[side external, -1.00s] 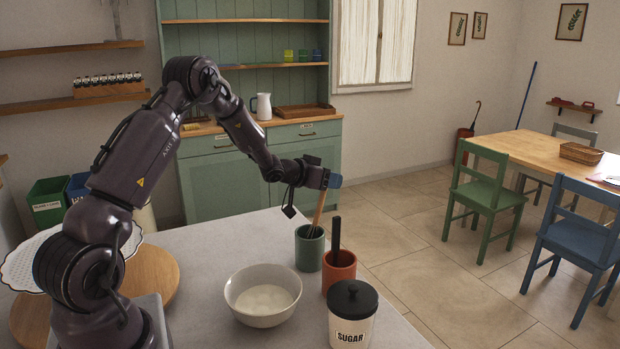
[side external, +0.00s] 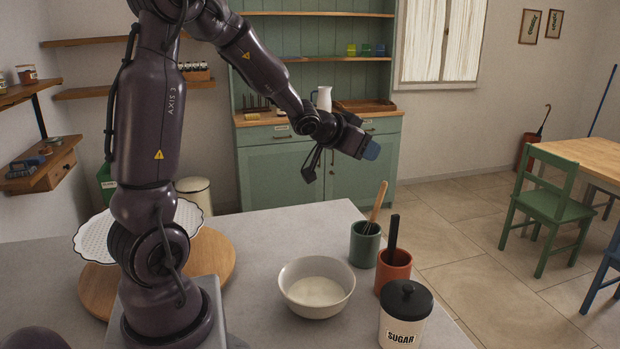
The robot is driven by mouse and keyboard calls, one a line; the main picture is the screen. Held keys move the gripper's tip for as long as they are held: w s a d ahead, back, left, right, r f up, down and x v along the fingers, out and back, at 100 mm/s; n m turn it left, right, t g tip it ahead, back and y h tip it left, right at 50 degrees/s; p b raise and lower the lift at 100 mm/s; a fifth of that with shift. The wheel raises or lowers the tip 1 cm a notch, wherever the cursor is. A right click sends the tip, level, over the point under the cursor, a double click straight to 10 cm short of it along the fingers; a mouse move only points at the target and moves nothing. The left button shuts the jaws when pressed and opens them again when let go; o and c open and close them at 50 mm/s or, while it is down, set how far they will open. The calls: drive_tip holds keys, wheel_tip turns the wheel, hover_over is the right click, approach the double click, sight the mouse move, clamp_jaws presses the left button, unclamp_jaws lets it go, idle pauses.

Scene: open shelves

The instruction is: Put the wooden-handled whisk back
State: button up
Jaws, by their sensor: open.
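The wooden-handled whisk (side external: 376,205) stands in the green cup (side external: 365,246), its handle up and leaning to the right. Its wires are down inside the cup, mostly hidden by the wall. My gripper (side external: 372,151) is open and empty, above and a little behind the whisk's handle, apart from it. An orange-red cup (side external: 393,273) with a black-handled tool (side external: 393,233) stands just in front of the green cup.
A white bowl (side external: 292,292) with pale contents stands left of the cups. A sugar jar (side external: 402,328) with a black lid stands at the front right. The counter (side external: 262,240) behind the bowl is clear. A wooden board (side external: 222,262) lies at left.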

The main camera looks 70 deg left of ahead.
drive_tip(key=s+d+r+m+g+h, duration=0.1)
drive_tip(key=s+d+r+g+h, duration=0.1)
drive_tip(key=s+d, duration=0.7)
drive_tip(key=s+d+r+m+g+h, duration=0.2)
drive_tip(key=s+d+g, duration=0.1)
drive_tip(key=s+d, duration=0.7)
drive_tip(key=d, duration=0.3)
drive_tip(key=shift+s+d+g, duration=0.3)
drive_tip(key=shift+g, duration=0.1)
